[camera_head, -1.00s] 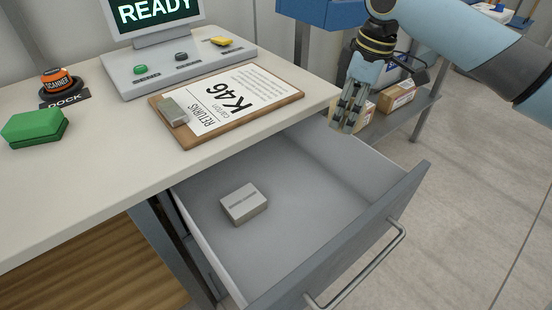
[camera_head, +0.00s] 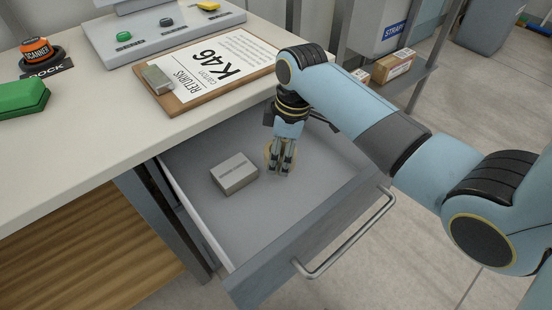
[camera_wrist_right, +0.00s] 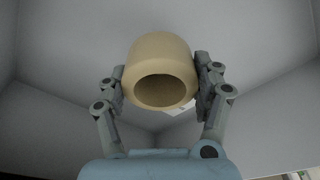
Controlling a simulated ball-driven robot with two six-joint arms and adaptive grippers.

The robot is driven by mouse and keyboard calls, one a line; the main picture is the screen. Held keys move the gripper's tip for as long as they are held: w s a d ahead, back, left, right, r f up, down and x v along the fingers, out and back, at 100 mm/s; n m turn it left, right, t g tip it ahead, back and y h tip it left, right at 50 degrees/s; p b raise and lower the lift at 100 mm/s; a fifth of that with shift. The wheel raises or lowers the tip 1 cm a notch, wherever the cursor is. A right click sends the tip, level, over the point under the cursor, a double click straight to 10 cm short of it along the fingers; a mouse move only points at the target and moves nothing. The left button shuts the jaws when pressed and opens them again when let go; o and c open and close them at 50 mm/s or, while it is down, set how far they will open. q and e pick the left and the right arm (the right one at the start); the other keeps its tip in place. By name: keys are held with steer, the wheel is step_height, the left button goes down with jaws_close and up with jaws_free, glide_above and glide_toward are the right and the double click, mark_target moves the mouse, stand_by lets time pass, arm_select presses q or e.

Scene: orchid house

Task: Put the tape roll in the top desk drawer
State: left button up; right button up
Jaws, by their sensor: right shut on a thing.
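The tape roll (camera_wrist_right: 160,60) is tan and hollow. In the right wrist view it sits between the two fingers of my right gripper (camera_wrist_right: 162,85), which is shut on it. In the head view the right gripper (camera_head: 281,165) points down inside the open top desk drawer (camera_head: 205,222). The tape roll (camera_head: 268,156) shows there only in part, behind the fingers. I cannot tell whether it touches the drawer floor. My left gripper is not in view.
A small grey box (camera_head: 234,174) lies in the drawer, left of the gripper. The drawer handle (camera_head: 345,240) is at the front. Drawer floor near the front is clear.

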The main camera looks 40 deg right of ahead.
steer(key=shift+w+d+f, duration=0.15)
steer(key=shift+w+f, duration=0.35)
steer(key=shift+w, duration=0.2)
step_height(320, 180, down, 4)
steer(key=shift+b, duration=0.95)
steer(key=shift+r, duration=0.1)
steer(key=o, duration=1.3)
steer(key=shift+c, duration=0.2)
